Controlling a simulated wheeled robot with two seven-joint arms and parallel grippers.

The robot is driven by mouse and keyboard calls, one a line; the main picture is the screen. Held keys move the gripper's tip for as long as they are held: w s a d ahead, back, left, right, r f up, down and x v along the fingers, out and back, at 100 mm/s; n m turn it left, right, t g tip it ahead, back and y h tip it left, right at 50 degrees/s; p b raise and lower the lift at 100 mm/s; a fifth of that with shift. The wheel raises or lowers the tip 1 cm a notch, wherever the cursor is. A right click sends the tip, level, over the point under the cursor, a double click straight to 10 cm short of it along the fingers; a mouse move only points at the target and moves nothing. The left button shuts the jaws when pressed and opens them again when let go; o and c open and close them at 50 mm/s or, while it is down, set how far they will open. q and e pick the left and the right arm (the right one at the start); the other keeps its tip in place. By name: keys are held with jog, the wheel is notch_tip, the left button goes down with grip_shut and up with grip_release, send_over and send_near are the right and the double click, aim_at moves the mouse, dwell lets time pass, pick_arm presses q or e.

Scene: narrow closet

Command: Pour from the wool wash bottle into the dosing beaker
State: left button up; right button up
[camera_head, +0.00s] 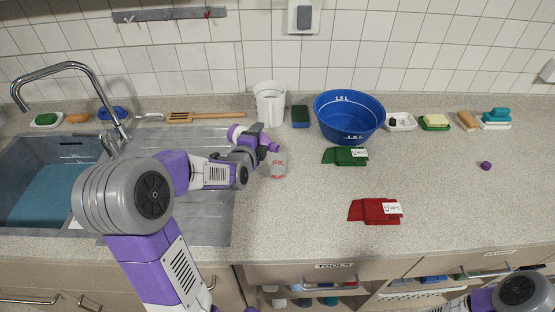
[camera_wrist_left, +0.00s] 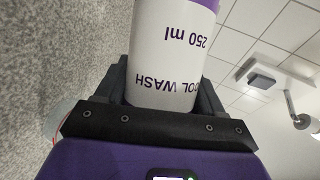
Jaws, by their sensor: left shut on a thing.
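The wool wash bottle, white with purple ends (camera_head: 237,132), is held tipped over in the head view, with one purple end toward the right above the beaker. My left gripper (camera_head: 254,144) is shut on it. In the left wrist view the white bottle (camera_wrist_left: 168,60) sits between the fingers, its print upside down. The clear dosing beaker (camera_head: 278,166) with red marks stands on the counter, just below and right of the bottle's right end. I cannot see liquid flowing. My right gripper is out of view; only part of that arm shows at lower right.
A white jug (camera_head: 269,108) and a dark green and blue sponge (camera_head: 300,117) stand behind. A blue bowl (camera_head: 349,118), a green cloth (camera_head: 343,156) and a red cloth (camera_head: 369,210) lie to the right. The sink (camera_head: 50,151) is at left.

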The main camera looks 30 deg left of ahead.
pick_arm(q)
jog(key=shift+r+m+p, duration=0.3)
jog(key=shift+r+p, duration=0.1)
dwell(2.0)
